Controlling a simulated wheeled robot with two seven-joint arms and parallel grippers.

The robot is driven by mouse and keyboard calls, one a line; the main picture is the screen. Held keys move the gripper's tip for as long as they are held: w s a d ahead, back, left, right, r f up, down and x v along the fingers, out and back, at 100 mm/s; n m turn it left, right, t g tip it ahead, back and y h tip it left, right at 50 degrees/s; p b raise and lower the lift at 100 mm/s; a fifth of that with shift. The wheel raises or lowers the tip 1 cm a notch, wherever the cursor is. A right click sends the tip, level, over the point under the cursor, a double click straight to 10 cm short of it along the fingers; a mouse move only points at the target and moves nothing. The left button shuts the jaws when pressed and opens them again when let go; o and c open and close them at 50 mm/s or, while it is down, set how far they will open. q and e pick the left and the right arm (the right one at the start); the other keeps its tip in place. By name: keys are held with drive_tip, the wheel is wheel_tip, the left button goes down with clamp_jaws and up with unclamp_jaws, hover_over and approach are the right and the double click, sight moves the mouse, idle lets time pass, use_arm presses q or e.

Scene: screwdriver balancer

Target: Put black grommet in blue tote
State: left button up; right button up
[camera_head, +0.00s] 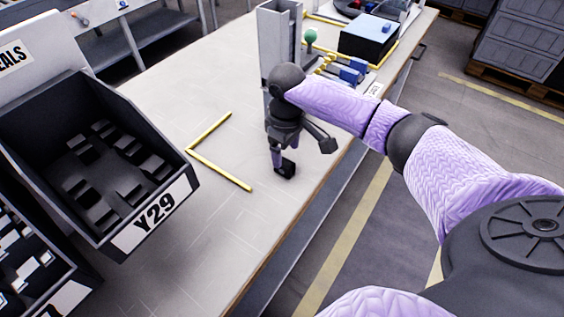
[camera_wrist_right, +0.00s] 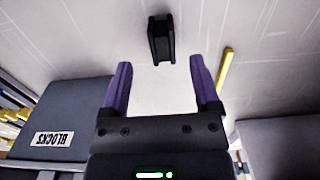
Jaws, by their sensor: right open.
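A small black block, which looks like the black grommet (camera_head: 287,169), lies on the light worktop near its right edge. In the right wrist view the grommet (camera_wrist_right: 161,40) lies just beyond the fingertips, roughly midway between them, and looks apart from them. My right gripper (camera_head: 279,158) points down beside it; its purple fingers (camera_wrist_right: 160,78) are spread with nothing between them. My left gripper is out of view.
A black bin marked Y29 (camera_head: 95,170) with black parts stands at left. A yellow angle mark (camera_head: 215,160) lies on the clear worktop (camera_head: 190,240). A grey upright post (camera_head: 278,40) stands behind my right gripper. The wrist view shows a dark box labelled BLOCKS (camera_wrist_right: 70,105).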

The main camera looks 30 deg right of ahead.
sight(285, 163)
wheel_tip(285, 163, down, 5)
drive_tip(key=shift+s+a+f+b, duration=0.1)
drive_tip(key=shift+b, duration=1.1)
drive_tip(key=shift+c, duration=0.6)
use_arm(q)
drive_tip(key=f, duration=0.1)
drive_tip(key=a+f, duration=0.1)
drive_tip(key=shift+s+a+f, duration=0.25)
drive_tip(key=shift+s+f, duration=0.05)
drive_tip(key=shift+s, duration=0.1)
use_arm(e)
clamp_jaws()
